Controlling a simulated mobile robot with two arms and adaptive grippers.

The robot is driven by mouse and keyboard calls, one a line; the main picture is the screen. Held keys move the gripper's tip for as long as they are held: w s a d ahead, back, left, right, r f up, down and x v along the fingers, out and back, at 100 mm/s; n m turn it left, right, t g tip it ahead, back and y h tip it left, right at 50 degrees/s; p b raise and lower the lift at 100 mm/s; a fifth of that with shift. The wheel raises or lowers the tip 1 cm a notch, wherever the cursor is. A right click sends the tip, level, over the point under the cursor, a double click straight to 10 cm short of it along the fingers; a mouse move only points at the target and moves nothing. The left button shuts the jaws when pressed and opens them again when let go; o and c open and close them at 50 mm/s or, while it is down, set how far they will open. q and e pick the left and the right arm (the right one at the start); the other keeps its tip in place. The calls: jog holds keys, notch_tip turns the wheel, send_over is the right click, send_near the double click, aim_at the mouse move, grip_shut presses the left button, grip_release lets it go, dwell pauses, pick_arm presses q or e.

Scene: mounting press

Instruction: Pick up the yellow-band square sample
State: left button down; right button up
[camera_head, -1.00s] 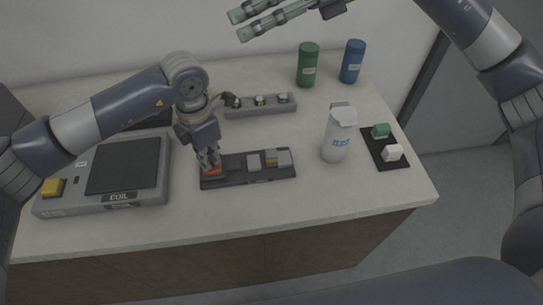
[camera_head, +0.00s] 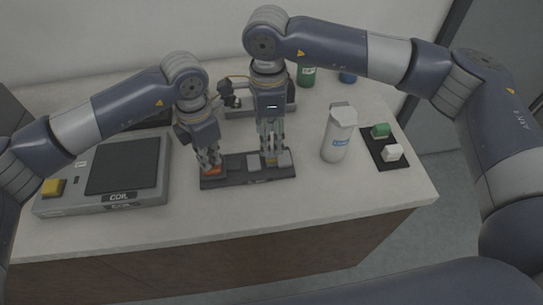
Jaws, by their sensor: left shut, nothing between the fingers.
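The yellow-band square sample is not clearly visible now; a second ago it showed in the dark tray (camera_head: 235,177), between grey blocks. My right gripper (camera_head: 270,160) points straight down over that spot and hides it. The frames do not show whether its fingers are apart or on the sample. A grey block (camera_head: 253,161) lies left of the fingers and another grey block (camera_head: 286,159) lies right. My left gripper (camera_head: 209,165) is shut and empty, pointing down at the orange-red piece (camera_head: 212,171) at the tray's left end.
The coil device (camera_head: 122,165) stands left, with a yellow button (camera_head: 53,187). A white bottle (camera_head: 338,137) stands right of the tray. A dark mat (camera_head: 381,155) holds a green block (camera_head: 380,130) and a white block (camera_head: 392,153). A grey rack (camera_head: 240,112) and green bottle (camera_head: 307,75) stand behind.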

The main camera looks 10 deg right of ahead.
aim_at(271, 153)
jog(key=shift+d+f, duration=0.15)
jog(key=shift+f, duration=1.55)
jog(key=shift+d+f, duration=0.1)
jog(key=shift+f, duration=1.6)
grip_shut()
